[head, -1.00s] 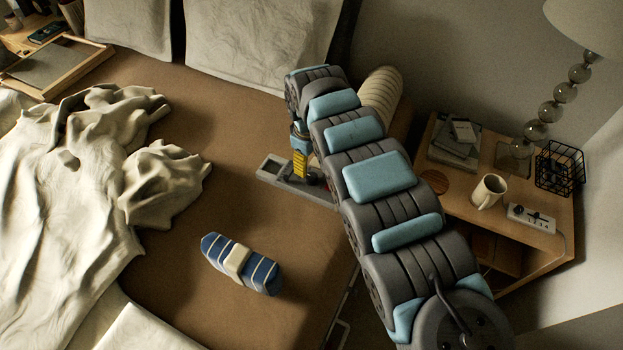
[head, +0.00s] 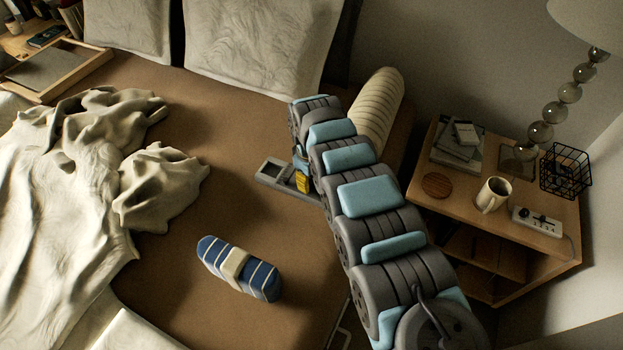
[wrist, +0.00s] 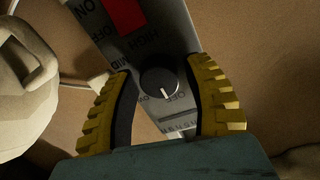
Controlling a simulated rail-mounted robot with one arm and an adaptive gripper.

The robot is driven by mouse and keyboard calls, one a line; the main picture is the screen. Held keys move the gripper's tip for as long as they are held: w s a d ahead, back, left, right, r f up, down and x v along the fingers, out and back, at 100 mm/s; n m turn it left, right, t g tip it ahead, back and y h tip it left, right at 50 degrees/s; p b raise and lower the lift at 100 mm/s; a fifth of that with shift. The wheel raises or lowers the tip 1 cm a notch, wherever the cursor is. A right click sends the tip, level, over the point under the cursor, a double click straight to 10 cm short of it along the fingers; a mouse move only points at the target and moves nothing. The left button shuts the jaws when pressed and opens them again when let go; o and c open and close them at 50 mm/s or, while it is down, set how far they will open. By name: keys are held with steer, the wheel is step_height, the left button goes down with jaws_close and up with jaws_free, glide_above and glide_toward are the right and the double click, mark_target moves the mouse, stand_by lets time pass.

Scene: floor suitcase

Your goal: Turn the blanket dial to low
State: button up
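The blanket control is a grey slab (head: 269,172) lying on the brown bed in the head view. In the wrist view, the control (wrist: 178,33) carries a red patch, printed labels and a round dark dial (wrist: 161,82). The dial's white mark points down and slightly right, near the OFF label; the label to its left is partly blurred. My gripper (wrist: 159,66) is open, with one yellow finger on each side of the dial and a gap to each. In the head view, my gripper (head: 303,182) is over the control's near end, which my arm partly hides.
A striped blue bundle (head: 240,268) lies on the bed in front. A crumpled cream blanket (head: 75,200) covers the left side. A ribbed cream bolster (head: 376,108) lies behind my arm. The nightstand (head: 465,208) at right holds a mug (head: 492,194) and a power strip (head: 537,221).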

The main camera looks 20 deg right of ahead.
jaws_close()
steer(key=shift+a+r+p, duration=0.1)
steer(key=shift+p, duration=0.4)
steer(key=m+p, duration=0.2)
steer(key=shift+r+p, duration=0.1)
steer(key=shift+p, duration=0.25)
steer(key=m+p, duration=0.3)
steer(key=shift+m, duration=0.3)
steer(key=m+p, duration=0.2)
steer(key=shift+f+m+g, duration=0.2)
steer(key=shift+m+g, duration=0.1)
steer(key=shift+m, duration=0.1)
steer(key=shift+f+m, duration=0.1)
steer(key=shift+m, duration=1.7)
